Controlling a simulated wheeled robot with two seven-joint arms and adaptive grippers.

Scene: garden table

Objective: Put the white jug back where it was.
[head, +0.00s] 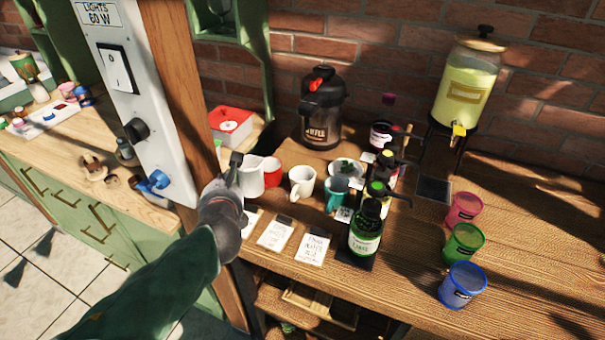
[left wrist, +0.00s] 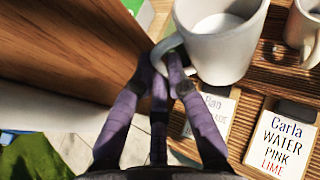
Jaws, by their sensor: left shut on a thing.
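The white jug (head: 251,178) is at the left end of the wooden table, beside the wooden post. In the left wrist view the jug (left wrist: 228,55) shows from above, with a white inside and its handle toward my fingers. My left gripper (head: 236,166) is shut on the jug's handle; in the left wrist view its purple-grey fingers (left wrist: 168,62) meet there. The jug looks about upright. I cannot tell whether its base touches the table. My right gripper is not in view.
A red mug (head: 272,172) and a white mug (head: 301,184) stand close to the jug's right. Name cards (head: 276,234) lie in front. A teal mug (head: 337,194), pump bottles (head: 366,232) and a black coffee flask (head: 321,115) stand beyond. The post (head: 172,85) is close left.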

